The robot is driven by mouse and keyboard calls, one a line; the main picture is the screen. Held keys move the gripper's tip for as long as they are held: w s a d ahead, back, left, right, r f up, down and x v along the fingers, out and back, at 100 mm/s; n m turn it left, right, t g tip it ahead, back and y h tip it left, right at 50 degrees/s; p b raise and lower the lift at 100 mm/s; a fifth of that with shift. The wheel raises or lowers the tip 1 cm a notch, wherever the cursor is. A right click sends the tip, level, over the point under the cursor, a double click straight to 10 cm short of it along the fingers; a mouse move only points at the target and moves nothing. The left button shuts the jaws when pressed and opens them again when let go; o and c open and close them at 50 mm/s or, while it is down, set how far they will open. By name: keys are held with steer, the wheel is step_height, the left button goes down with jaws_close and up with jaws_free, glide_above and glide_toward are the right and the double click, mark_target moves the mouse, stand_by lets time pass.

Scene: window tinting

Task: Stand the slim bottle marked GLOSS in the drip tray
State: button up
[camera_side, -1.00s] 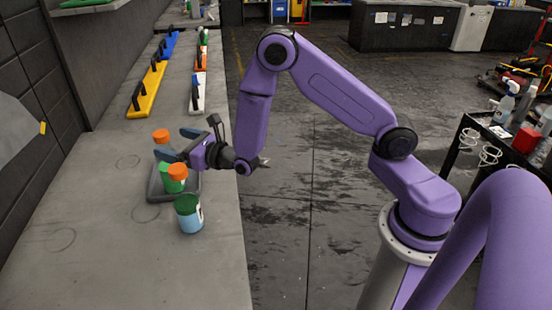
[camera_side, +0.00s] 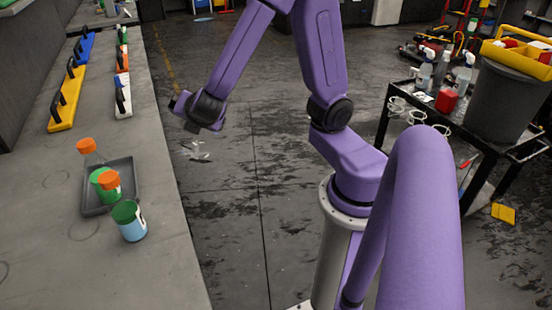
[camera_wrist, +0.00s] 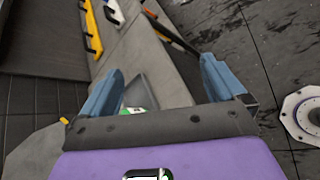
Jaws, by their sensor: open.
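The grey drip tray (camera_side: 124,172) lies on the bench in the side view. No label is readable, so I cannot tell which is GLOSS. My gripper (camera_wrist: 162,67) is open and empty in the wrist view, above the tray (camera_wrist: 140,92).
A light-blue jar with a green lid (camera_side: 130,222) stands close in front of the tray. Yellow (camera_side: 65,102) and blue (camera_side: 85,48) handled tools lie farther back on the bench, with a white one (camera_side: 122,97) to their right. The bench's near end is clear.

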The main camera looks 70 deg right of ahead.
steer(key=s+a+f+m+g+y, duration=0.1)
steer(key=s+a+m+g+y, duration=0.2)
steer(key=s, duration=0.8)
steer(key=s+a+m+g+y, duration=0.3)
steer(key=s+m+g+y, duration=0.1)
steer(key=s, duration=0.7)
steer(key=shift+s+a+f+g+y, duration=0.25)
steer(key=shift+f+g+y, duration=0.1)
steer(key=shift+g+y, duration=0.25)
